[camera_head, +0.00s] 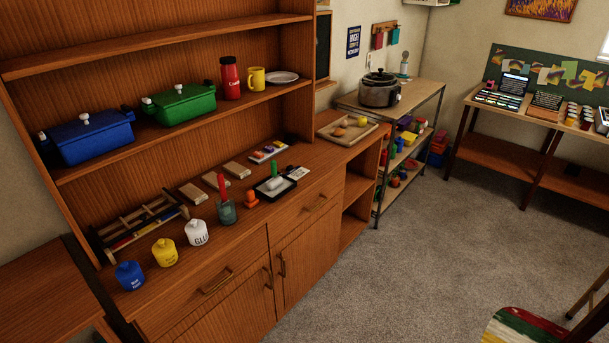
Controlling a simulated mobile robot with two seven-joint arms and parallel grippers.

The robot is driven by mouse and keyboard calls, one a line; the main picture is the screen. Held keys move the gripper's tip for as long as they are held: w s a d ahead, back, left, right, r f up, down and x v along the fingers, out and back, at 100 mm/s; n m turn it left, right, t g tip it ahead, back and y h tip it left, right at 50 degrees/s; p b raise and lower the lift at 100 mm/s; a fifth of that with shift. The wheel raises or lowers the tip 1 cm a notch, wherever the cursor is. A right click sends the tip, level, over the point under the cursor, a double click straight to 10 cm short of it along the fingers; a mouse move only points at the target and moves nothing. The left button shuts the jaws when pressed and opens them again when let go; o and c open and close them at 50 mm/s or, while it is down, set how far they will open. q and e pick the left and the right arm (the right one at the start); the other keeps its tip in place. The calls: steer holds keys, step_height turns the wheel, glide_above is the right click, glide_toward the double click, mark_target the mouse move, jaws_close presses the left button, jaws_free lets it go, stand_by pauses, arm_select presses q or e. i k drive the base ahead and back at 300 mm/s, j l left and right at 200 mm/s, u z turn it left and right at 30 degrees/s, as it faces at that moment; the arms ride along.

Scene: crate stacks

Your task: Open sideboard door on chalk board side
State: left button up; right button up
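The wooden sideboard (255,238) runs along the left wall, with a shelved hutch above it. Its front has two doors side by side below the drawers. The right door (311,262) and the left door (232,316) both look shut, and the lower part of the left one is cut off by the picture's edge. The right door's handle (282,263) and the left door's handle (268,277) stand near the seam between them. A dark framed board (323,45), perhaps the chalk board, is just past the hutch's right end. Neither of my grippers is in view.
Glue jars (196,233), a paint tray (275,188) and wooden blocks crowd the sideboard top. An open shelf unit (357,200) adjoins its right end. Grey carpet (410,260) is clear before the doors. A striped-top piece (525,328) stands at the lower right.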

mark_target(301, 258)
steer(key=i+l, duration=0.2)
steer(key=i, duration=0.2)
steer(key=i+l, duration=0.25)
steer(key=i, duration=0.2)
